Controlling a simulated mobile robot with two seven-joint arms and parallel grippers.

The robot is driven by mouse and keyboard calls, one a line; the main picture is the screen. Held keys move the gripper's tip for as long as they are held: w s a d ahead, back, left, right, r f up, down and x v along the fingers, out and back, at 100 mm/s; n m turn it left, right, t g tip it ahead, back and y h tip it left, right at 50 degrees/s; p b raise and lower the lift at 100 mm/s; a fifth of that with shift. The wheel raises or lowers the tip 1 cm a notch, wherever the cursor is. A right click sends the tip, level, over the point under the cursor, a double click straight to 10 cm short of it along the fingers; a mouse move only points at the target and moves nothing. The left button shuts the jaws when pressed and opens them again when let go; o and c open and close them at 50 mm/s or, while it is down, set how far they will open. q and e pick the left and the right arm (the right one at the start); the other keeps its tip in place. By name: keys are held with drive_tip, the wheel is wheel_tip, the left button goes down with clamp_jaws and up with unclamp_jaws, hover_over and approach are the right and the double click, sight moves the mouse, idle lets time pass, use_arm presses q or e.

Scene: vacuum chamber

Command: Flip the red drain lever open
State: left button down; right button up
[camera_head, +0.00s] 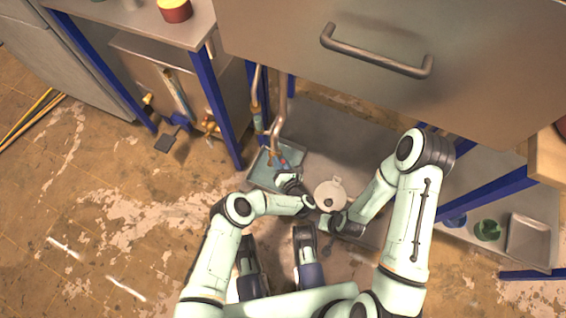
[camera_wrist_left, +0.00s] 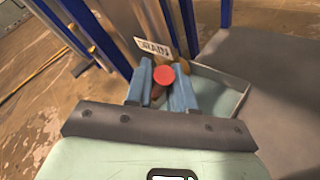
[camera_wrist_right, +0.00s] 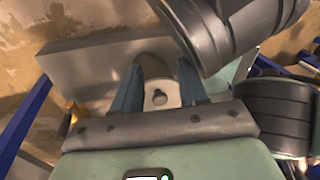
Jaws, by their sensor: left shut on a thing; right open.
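The red drain lever (camera_wrist_left: 164,73) shows as a round red end between my left fingers, beside a white DRAIN label (camera_wrist_left: 152,48). In the head view the red lever (camera_head: 284,163) is a small spot at the foot of the pipes. My left gripper (camera_wrist_left: 164,80) is shut on the lever, with a blue finger on each side; in the head view the gripper (camera_head: 288,172) is partly hidden by its wrist. The lever's pivot is hidden. My right gripper (camera_wrist_right: 160,85) is open and empty, away from the lever.
A shallow greenish tray (camera_head: 262,172) lies under the pipes (camera_head: 277,115). A pale round lidded item (camera_head: 330,193) sits on the grey lower shelf (camera_head: 320,145). A blue table leg (camera_head: 222,120) stands left of the pipes. The large steel chamber (camera_head: 400,30) overhangs the area.

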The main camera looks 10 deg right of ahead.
use_arm(q)
drive_tip(key=shift+w+a+r+n+g+h+p, duration=0.3)
drive_tip(key=shift+w+a+r+n+g+p, duration=0.15)
drive_tip(key=shift+a+n+g+p, duration=0.2)
drive_tip(key=shift+w+a+r+n+g+h+p, duration=0.1)
drive_tip(key=shift+w+a+n+g+h+p, duration=0.15)
drive_tip(key=shift+g+h+p, duration=0.2)
use_arm(e)
drive_tip(key=shift+t, duration=0.4)
drive_tip(key=shift+w+a+r, duration=0.2)
drive_tip(key=shift+w+r, duration=0.1)
drive_tip(key=shift+r, duration=0.4)
drive_tip(key=shift+w+a+r, duration=0.25)
drive_tip(key=shift+r, duration=0.4)
drive_tip(key=shift+w+a+r, duration=0.2)
drive_tip(key=shift+w+r, duration=0.1)
drive_tip(key=shift+r, duration=0.4)
use_arm(q)
drive_tip(key=c, duration=1.1)
unclamp_jaws()
drive_tip(key=shift+o, duration=0.2)
drive_tip(key=shift+s, duration=0.1)
use_arm(e)
drive_tip(key=shift+s, duration=0.1)
